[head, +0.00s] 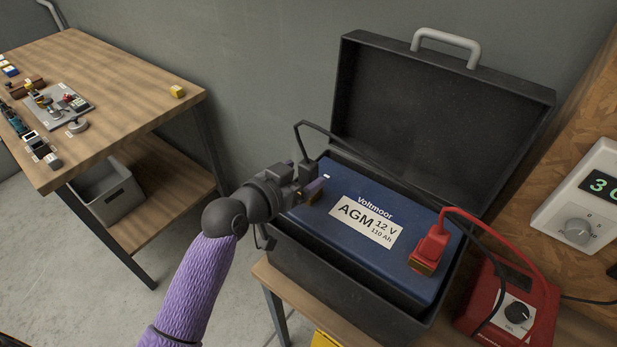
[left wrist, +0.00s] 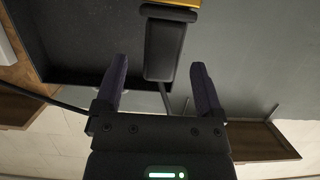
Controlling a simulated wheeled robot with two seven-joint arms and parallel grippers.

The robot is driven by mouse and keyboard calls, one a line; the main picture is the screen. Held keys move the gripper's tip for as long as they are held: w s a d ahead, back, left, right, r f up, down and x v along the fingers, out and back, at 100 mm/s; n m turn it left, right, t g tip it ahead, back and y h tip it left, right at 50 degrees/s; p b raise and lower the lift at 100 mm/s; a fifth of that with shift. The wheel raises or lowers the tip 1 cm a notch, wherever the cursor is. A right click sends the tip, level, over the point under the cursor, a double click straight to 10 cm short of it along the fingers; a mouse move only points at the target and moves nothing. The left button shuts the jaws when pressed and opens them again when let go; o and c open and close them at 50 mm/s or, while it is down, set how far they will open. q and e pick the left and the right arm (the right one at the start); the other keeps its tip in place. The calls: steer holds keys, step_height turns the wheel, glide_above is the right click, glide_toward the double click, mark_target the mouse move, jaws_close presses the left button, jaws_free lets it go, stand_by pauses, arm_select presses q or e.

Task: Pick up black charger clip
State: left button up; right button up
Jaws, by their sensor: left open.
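The black charger clip (head: 307,171) is at the left end of the blue battery (head: 420,200), partly hidden by my left gripper (head: 310,187) in the head view. A black cable arches up from it. In the left wrist view the clip's dark handle (left wrist: 164,48) shows at the top, with a yellow jaw end at the frame edge. My left gripper also shows there (left wrist: 160,78), its two purple fingers open. The handle's near end lies between the fingertips, with gaps on both sides. A red clip (head: 430,248) sits on the battery's right end. My right gripper is not in view.
The battery stands in an open black case (head: 300,262) with its lid (head: 440,110) raised behind. A red charger (head: 510,308) stands at right, near a wall panel (head: 590,205). A wooden workbench (head: 130,75) with small parts is at left.

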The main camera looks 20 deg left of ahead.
mark_target(304, 175)
arm_select(q)
steer(key=x, duration=0.3)
steer(key=shift+f, duration=0.15)
steer(key=shift+c, duration=0.4)
jaws_close()
